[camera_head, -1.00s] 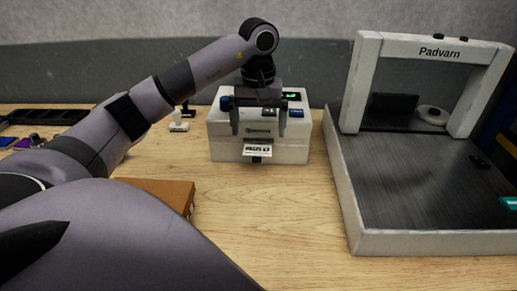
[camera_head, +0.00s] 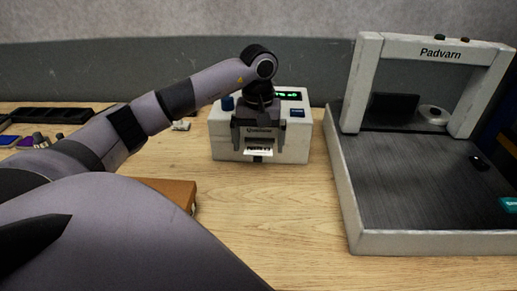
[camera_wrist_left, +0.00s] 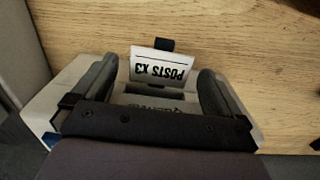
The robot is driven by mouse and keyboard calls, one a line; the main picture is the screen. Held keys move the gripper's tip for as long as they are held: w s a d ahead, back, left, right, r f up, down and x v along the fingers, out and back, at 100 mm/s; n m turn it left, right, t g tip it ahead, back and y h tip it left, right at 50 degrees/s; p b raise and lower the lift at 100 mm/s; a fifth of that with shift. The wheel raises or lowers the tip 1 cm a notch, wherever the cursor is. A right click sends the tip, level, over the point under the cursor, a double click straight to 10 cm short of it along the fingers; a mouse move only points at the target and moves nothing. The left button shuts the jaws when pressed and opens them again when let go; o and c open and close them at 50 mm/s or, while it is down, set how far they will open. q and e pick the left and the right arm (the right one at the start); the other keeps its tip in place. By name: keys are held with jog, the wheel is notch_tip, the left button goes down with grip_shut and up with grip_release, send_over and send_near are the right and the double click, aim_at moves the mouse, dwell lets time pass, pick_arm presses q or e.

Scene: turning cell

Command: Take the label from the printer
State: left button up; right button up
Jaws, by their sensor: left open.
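The label printer (camera_head: 297,140) is a white box with a small green display and blue buttons, standing at the back middle of the bench. The white label (camera_head: 259,152) sticks out of its front slot. In the left wrist view the label (camera_wrist_left: 160,66) reads "POSTS X3" upside down. My left gripper (camera_head: 259,149) is open in front of the printer, with one finger on each side of the label. In the left wrist view its fingers (camera_wrist_left: 158,80) stand apart from the label's edges. My right gripper is not in view.
A large grey tray with a white "Padvarn" arch (camera_head: 440,50) stands to the right. A brown box (camera_head: 178,192) lies near my left arm. A black compartment tray (camera_head: 45,115) is at the back left. The wood in front of the printer is clear.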

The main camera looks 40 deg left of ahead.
pick_arm(q)
jog(key=shift+f, duration=0.2)
jog(key=c, duration=1)
jog(key=shift+c, duration=0.2)
jog(key=shift+r, duration=0.15)
